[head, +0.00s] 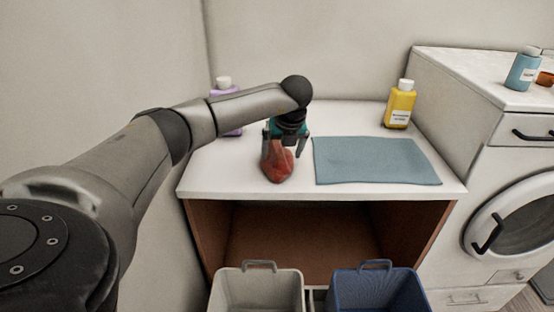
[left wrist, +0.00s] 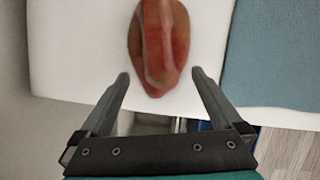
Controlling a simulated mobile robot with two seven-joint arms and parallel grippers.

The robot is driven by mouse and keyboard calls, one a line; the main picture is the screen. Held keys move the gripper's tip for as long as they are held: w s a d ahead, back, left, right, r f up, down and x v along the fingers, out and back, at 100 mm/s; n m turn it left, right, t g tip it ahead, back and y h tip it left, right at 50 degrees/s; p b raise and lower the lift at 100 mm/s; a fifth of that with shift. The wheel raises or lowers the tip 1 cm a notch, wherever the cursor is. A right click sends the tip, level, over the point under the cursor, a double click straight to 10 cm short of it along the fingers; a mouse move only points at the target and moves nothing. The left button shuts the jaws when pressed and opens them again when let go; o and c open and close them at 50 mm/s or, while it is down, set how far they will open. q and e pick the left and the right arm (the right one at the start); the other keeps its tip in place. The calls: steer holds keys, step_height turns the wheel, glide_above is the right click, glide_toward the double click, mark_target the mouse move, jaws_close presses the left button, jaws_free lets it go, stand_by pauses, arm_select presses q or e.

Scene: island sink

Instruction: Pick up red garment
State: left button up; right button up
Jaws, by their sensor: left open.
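The red garment (head: 279,166) lies bunched in a small heap on the white countertop, left of the blue cloth. It also shows in the left wrist view (left wrist: 158,45), ahead of the fingertips and roughly centred between them. My left gripper (head: 285,150) points down at the garment in the head view and partly covers it. In the left wrist view its fingers (left wrist: 161,76) are spread apart with nothing held between them. I cannot tell how high the fingertips are above the counter. My right gripper is not in view.
A flat blue cloth (head: 375,161) lies right of the garment. A yellow bottle (head: 400,104) stands behind it, and a purple bottle (head: 225,112) stands behind my left arm. A grey bin (head: 257,290) and a blue bin (head: 378,290) stand below. A washing machine (head: 500,170) is at right.

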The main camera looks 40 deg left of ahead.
mark_target(281, 155)
arm_select(q)
steer(key=x, duration=0.3)
steer(key=shift+a+f, duration=0.1)
steer(key=shift+f, duration=0.2)
steer(key=c, duration=1.2)
